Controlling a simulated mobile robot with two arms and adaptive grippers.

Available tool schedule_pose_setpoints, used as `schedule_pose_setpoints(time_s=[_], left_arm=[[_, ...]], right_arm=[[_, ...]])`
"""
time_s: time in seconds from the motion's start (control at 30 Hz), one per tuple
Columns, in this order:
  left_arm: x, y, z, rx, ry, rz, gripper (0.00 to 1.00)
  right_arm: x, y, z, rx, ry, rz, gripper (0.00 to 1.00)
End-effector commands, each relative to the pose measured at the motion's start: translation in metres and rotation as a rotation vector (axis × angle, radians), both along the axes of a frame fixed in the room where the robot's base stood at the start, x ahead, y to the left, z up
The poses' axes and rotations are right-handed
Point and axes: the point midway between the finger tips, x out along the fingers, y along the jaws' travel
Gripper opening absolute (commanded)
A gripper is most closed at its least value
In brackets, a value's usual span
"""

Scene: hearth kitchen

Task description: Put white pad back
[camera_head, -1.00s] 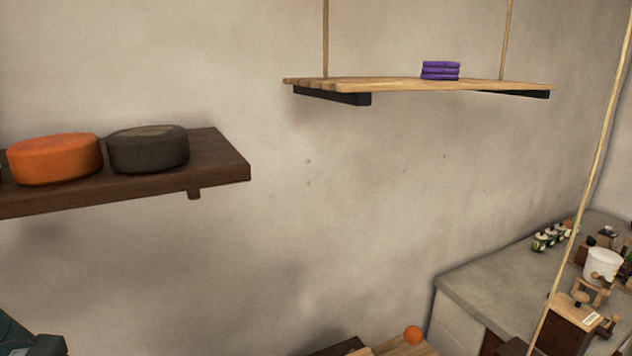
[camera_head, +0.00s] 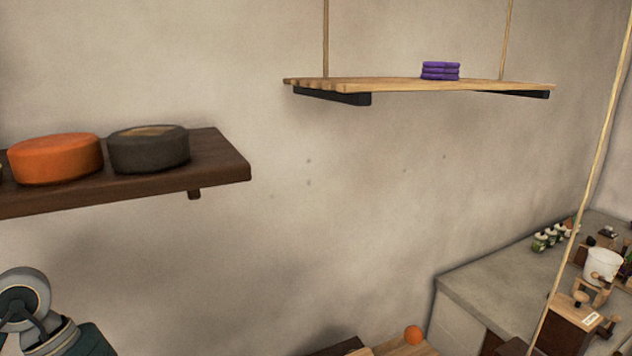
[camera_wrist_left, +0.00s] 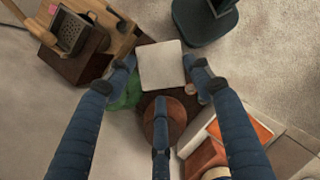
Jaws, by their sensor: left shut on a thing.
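The white pad (camera_wrist_left: 162,60) is a flat, pale square with rounded corners in the left wrist view. My left gripper (camera_wrist_left: 161,76) is shut on it, with fingertips at its left and right edges and a third finger below it. The pad does not show in the head view. There, only part of my left arm shows at the lower left, and its fingers are out of frame. My right gripper is in neither view.
A dark wall shelf (camera_head: 222,160) holds an orange round block (camera_head: 56,158) and a dark grey one (camera_head: 149,150). A hanging wooden shelf (camera_head: 380,85) carries purple folded pads (camera_head: 440,71). A cluttered counter (camera_head: 480,272) stands at right. Bare wall lies between the shelves.

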Motion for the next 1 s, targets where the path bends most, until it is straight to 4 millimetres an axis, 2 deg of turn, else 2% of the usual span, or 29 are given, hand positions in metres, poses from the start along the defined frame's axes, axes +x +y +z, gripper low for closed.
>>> schedule_pose_setpoints(time_s=[0.2, 0.5, 0.77, 1.0], left_arm=[[0.020, 0.011, -0.032, -0.003, 0.000, -0.262, 0.24], [0.032, 0.023, -0.055, -0.002, -0.002, -0.491, 0.24], [0.039, -0.024, -0.040, 0.001, -0.009, -0.664, 0.24], [0.034, -0.090, -0.020, 0.004, -0.008, -0.961, 0.24]], right_arm=[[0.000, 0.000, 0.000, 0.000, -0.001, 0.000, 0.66], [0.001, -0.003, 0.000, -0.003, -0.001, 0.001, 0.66], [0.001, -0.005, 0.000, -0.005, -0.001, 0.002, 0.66], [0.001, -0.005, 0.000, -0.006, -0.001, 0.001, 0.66]])
